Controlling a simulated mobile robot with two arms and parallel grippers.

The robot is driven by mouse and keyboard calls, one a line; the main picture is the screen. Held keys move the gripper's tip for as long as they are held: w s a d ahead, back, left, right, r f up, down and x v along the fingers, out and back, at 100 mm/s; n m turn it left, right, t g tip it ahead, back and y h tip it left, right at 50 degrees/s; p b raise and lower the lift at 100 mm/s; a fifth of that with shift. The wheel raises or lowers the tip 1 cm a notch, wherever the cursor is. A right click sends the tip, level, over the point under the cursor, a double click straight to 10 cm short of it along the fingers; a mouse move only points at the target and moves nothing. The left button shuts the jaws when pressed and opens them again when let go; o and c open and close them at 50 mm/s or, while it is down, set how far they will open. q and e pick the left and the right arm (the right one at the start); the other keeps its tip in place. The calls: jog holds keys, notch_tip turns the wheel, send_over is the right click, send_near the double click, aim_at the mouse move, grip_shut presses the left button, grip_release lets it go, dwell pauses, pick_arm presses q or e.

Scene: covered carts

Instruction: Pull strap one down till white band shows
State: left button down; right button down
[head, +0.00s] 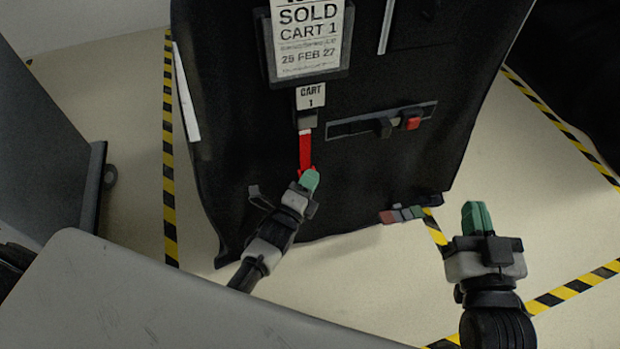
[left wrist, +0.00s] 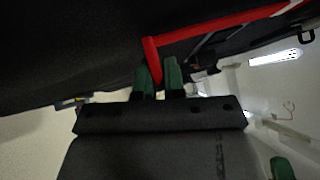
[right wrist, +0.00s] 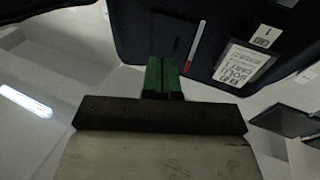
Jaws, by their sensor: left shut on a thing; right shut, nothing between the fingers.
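The red strap (head: 305,150) hangs down the front of the black covered cart (head: 240,130), below a white label reading CART 1 (head: 311,97). My left gripper (head: 309,180) is shut on the strap's lower end. In the left wrist view the red strap (left wrist: 215,27) runs down between the green fingers (left wrist: 159,75). My right gripper (head: 477,216) is shut and empty, right of the cart and apart from it. Its green fingers (right wrist: 162,74) are together in the right wrist view.
A SOLD CART 1 sign (head: 307,38) is above the strap. A dark bar with a red block (head: 411,123) is to its right. Coloured tabs (head: 402,215) sit at the cart's lower edge. A grey panel (head: 45,150) stands at left. Yellow-black tape (head: 169,160) marks open floor.

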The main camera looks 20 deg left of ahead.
pick_arm(q)
jog(key=c, duration=1.2)
grip_release()
jog(key=shift+s+f, duration=0.1)
jog(key=shift+f, duration=0.2)
jog(key=shift+c, duration=0.2)
jog(key=shift+r, duration=0.1)
